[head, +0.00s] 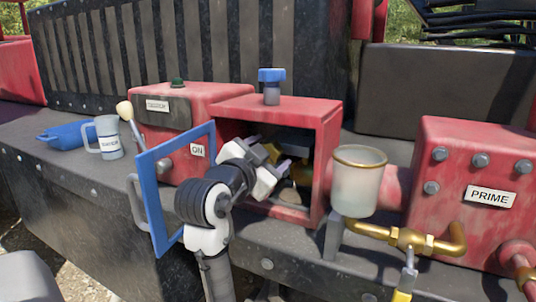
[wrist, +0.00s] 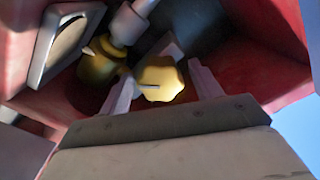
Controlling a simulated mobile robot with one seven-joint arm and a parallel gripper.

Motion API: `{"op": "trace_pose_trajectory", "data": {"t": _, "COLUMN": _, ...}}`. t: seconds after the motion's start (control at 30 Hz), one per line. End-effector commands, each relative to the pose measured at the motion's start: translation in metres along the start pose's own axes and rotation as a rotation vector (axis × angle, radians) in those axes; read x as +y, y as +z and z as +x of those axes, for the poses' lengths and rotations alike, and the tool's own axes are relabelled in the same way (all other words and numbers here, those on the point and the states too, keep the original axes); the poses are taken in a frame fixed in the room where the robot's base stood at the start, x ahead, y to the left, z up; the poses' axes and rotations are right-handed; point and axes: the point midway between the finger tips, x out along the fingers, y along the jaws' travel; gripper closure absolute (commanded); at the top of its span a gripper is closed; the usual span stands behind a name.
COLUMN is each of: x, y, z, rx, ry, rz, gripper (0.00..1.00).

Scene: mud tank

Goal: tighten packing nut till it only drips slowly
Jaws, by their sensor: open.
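The brass packing nut (wrist: 160,79) shows in the wrist view inside the red housing (head: 329,165), with a brass body (wrist: 97,66) and a grey shaft beside it. My gripper (wrist: 162,88) is open, its two pale fingers apart on either side of the nut. I cannot tell whether either finger touches it. In the head view my gripper (head: 287,157) reaches into the front opening of the housing, and brass shows just behind it. The inside is dark and partly hidden by my arm. I cannot make out any drip.
The blue-framed door (head: 142,190) stands open left of my arm. A glass cup with a brass rim (head: 359,182) stands right of the housing, above brass piping (head: 405,238). A red PRIME box (head: 470,165) is at right.

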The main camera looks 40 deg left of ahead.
Motion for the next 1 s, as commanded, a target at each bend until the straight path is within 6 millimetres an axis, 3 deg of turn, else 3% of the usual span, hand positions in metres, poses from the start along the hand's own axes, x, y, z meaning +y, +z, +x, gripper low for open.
{"op": "trace_pose_trajectory", "data": {"t": 0.5, "x": 0.000, "y": 0.001, "z": -0.069, "rx": 0.000, "ry": -0.003, "rz": 0.001, "gripper": 0.36}}
{"op": "trace_pose_trajectory", "data": {"t": 1.0, "x": 0.000, "y": 0.000, "z": -0.075, "rx": 0.000, "ry": -0.001, "rz": 0.001, "gripper": 0.36}}
